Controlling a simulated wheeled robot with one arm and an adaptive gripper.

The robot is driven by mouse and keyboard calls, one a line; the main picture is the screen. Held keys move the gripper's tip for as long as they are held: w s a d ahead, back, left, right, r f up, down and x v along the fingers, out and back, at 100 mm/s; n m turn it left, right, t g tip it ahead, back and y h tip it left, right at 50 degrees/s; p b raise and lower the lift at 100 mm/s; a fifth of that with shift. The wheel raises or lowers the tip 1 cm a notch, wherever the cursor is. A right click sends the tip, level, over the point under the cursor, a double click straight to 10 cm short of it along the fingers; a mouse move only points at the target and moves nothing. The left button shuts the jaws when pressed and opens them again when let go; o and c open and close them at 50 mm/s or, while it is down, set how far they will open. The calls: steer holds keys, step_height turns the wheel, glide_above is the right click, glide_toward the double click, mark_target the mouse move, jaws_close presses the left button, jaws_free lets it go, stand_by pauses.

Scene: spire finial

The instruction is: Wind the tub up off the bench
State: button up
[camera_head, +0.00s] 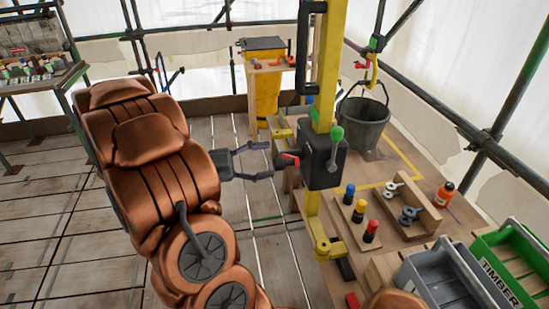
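A dark grey tub (362,125) with a wire handle is at the far part of the wooden bench (400,170). A yellow hook (372,70) with a green part above it is at its handle. The tub looks upright; I cannot tell whether its base touches the bench. A black winch box (322,165) is on the yellow post (329,60). Its crank has a green knob (336,133), and a small red lever (291,158) sticks out on the left. My gripper (268,161) is open and empty, just left of the winch box and close to the red lever.
Blue, yellow and red-topped pegs (360,210) stand in a block before the winch. A wooden tray (412,205) with grey fittings, an orange bottle (444,193), a grey crate (440,275) and a green crate (515,260) are at the right. Scaffold poles surround the plank floor.

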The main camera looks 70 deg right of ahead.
steer(key=v, duration=0.8)
steer(key=shift+w+a, duration=0.15)
steer(key=shift+w, duration=0.05)
steer(key=shift+f, duration=0.1)
steer(key=a+f+m+t+y, duration=0.2)
steer(key=a+m+t, duration=0.2)
steer(key=a+m, duration=0.7)
steer(key=s+a+f+m+t+y+b, duration=0.1)
steer(key=a+f+m+t+y, duration=0.2)
steer(key=a+m, duration=0.8)
steer(key=s+a+f+m+t+y+b, duration=0.1)
steer(key=a+f+m+t+y, duration=0.1)
steer(key=a+m+t, duration=0.5)
steer(key=a+m+y, duration=0.1)
steer(key=a+m, duration=0.3)
steer(key=m, duration=0.1)
steer(key=shift+a+f+m, duration=0.15)
steer(key=shift+f+m, duration=0.1)
steer(key=shift+m, duration=0.05)
